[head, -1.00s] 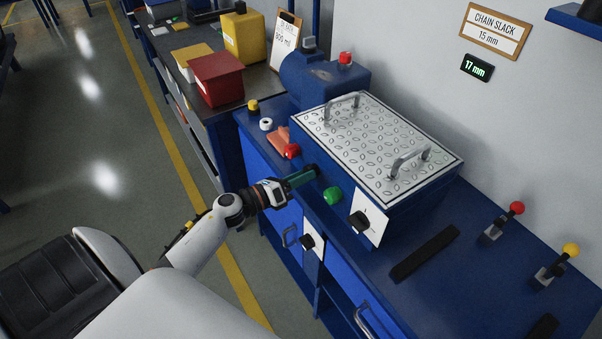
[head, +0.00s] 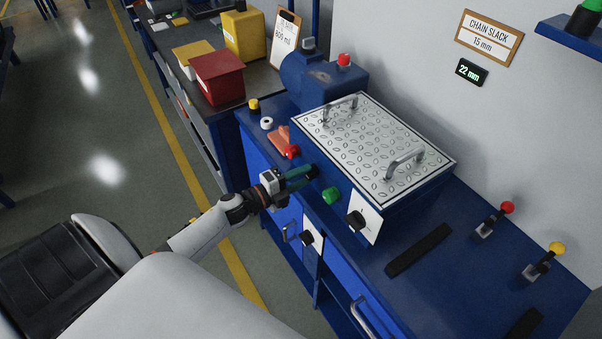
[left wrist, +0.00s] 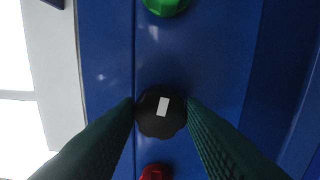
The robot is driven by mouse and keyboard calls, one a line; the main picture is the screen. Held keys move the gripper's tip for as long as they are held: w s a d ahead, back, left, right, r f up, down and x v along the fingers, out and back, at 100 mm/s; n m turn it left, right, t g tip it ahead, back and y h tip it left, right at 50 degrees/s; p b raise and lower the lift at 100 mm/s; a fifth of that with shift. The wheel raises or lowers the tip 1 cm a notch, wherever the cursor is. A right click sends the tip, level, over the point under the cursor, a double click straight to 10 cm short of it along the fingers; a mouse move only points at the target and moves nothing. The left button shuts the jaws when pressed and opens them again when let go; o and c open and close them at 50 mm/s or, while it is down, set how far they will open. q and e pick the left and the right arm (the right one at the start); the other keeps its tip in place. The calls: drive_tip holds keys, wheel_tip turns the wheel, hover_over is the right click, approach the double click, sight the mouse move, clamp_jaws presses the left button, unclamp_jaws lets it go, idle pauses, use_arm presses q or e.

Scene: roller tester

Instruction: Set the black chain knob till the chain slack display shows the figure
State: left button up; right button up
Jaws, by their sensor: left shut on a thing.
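The black chain knob (left wrist: 152,122) with a white mark sits on the blue front panel, between the jaws in the left wrist view. My left gripper (head: 303,178) is shut on this knob; its green fingers press on both sides of it. In the head view the knob (head: 313,171) is mostly hidden by the fingers. The chain slack display (head: 471,72) on the wall reads 22 mm in green. The sign (head: 488,38) above it says CHAIN SLACK 15 mm. My right gripper is not in view.
A red button (head: 292,151) and a green button (head: 331,196) flank the knob. Another black knob (head: 355,220) sits on a white plate. A treadplate cover (head: 380,145) with two handles tops the tester. Levers (head: 493,220) stand at the right.

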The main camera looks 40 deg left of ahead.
use_arm(q)
drive_tip(key=n+p, duration=0.1)
drive_tip(key=n, duration=0.3)
drive_tip(key=shift+r+n, duration=0.1)
drive_tip(key=shift+n, duration=0.2)
drive_tip(key=shift+a+n+p, duration=0.1)
drive_tip(key=shift+n+p, duration=0.6)
drive_tip(key=shift+n, duration=1.1)
drive_tip(key=o, duration=1)
drive_tip(key=shift+b+v, duration=1.4)
drive_tip(key=shift+v, duration=4.6)
